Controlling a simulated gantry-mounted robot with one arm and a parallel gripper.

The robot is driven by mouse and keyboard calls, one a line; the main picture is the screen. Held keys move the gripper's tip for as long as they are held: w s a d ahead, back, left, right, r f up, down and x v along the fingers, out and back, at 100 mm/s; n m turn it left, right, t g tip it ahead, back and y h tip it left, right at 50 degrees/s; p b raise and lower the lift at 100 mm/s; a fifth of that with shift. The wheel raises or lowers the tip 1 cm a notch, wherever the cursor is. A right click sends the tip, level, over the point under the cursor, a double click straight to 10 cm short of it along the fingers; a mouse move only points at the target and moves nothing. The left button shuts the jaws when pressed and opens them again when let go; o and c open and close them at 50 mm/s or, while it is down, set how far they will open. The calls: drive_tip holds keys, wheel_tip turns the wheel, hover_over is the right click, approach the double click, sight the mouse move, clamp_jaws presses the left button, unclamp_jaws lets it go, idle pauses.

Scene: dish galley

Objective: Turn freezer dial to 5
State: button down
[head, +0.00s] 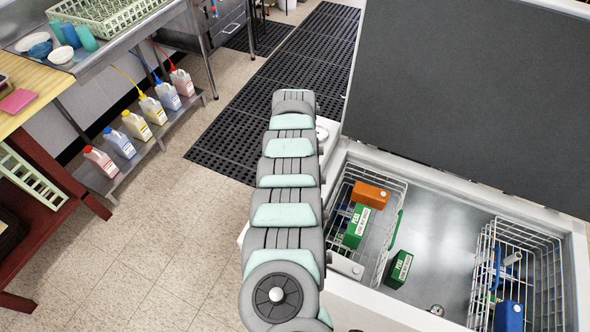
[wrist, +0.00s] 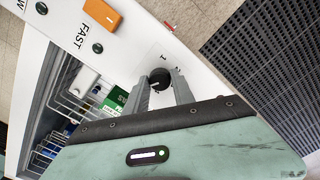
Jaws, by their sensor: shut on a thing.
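The freezer dial (wrist: 159,79) is a small black knob with a pale pointer mark on the white control panel (wrist: 128,55) in the wrist view. Small numbers are printed beside it, and a 1 and a 2 seem to show; the rest of the scale is hidden or too small to read. My gripper (wrist: 160,88) has one grey finger on each side of the dial and is shut on it. In the head view my arm hides the gripper and the dial. The open chest freezer (head: 455,196) is at the right.
The raised dark lid (head: 465,90) stands behind the freezer opening. Wire baskets (head: 548,262) and food boxes (head: 400,268) lie inside. An orange switch (wrist: 103,14) and a FAST label share the panel. Black mats (head: 285,95) cover the floor; bottles (head: 118,143) stand on a left shelf.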

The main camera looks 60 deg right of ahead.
drive_tip(key=shift+f, duration=0.1)
drive_tip(key=c, duration=1.1)
unclamp_jaws()
drive_tip(key=shift+o, duration=0.2)
wheel_tip(320, 180, up, 11)
drive_tip(key=shift+b, duration=0.3)
